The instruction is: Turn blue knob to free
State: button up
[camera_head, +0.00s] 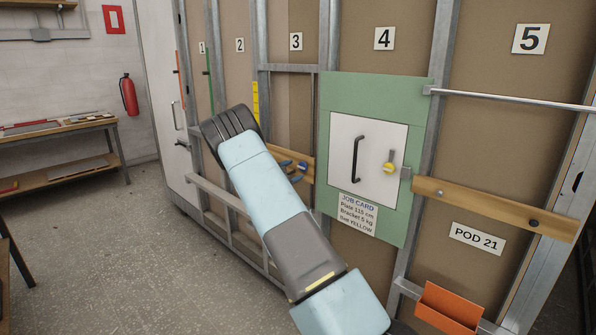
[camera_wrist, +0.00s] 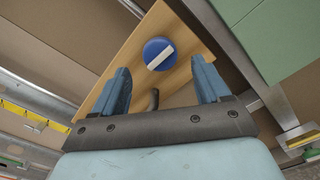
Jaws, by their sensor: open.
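The blue knob (camera_wrist: 160,53) is a round disc with a white bar across it, mounted on a wooden board (camera_wrist: 187,36). In the wrist view the bar slants from lower left to upper right. The knob also shows small in the head view (camera_head: 302,167), partly crowded by my fingers. My gripper (camera_wrist: 163,84) is open and empty, its two blue fingers spread. The knob appears beyond the fingertips, roughly centred between them, and apart from them. No "free" marking is readable around the knob.
A dark hook (camera_wrist: 152,99) projects from the board below the knob in the wrist view. Metal studs frame the wall. The floor at left is clear.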

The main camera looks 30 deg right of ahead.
jog(key=v, duration=0.9)
jog(key=shift+s, duration=0.15)
jog(key=shift+a, duration=0.1)
